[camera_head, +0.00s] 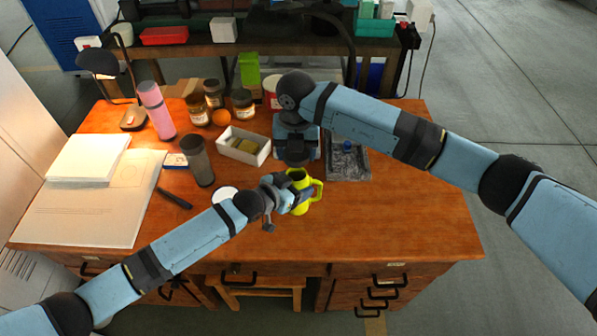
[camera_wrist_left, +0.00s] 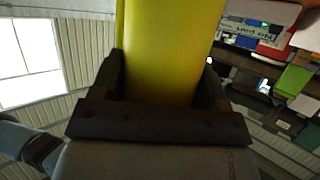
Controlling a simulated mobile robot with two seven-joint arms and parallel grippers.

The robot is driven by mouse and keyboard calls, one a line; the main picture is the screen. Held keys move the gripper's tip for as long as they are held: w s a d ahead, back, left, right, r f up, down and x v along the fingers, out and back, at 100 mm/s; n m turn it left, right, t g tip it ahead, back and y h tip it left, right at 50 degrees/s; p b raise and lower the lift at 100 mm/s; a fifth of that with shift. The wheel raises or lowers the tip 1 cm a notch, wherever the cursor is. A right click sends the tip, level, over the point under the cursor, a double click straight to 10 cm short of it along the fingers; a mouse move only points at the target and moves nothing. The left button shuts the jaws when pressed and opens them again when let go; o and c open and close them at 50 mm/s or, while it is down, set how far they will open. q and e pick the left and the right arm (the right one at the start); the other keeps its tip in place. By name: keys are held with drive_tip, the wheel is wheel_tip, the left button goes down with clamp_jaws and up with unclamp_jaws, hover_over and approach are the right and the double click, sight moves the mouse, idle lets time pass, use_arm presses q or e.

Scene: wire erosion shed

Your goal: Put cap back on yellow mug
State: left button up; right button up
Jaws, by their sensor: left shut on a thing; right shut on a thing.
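The yellow mug (camera_head: 304,189) is at the front middle of the wooden desk, its handle to the right. My left gripper (camera_head: 287,199) is shut on the mug's body; yellow also fills the space between the fingers in the left wrist view, where the mug (camera_wrist_left: 168,50) is close up. My right gripper (camera_head: 297,158) points down just behind and above the mug's mouth. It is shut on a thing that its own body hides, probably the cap. I cannot make out the cap anywhere. Whether the right gripper touches the mug is unclear.
A white box (camera_head: 244,146) and a dark tumbler (camera_head: 198,161) stand left of the grippers. Jars, a pink bottle (camera_head: 157,110) and an orange (camera_head: 221,117) are behind. The desk's right front (camera_head: 420,225) is clear.

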drive_tip(key=shift+f, duration=1.8)
drive_tip(key=shift+f, duration=0.15)
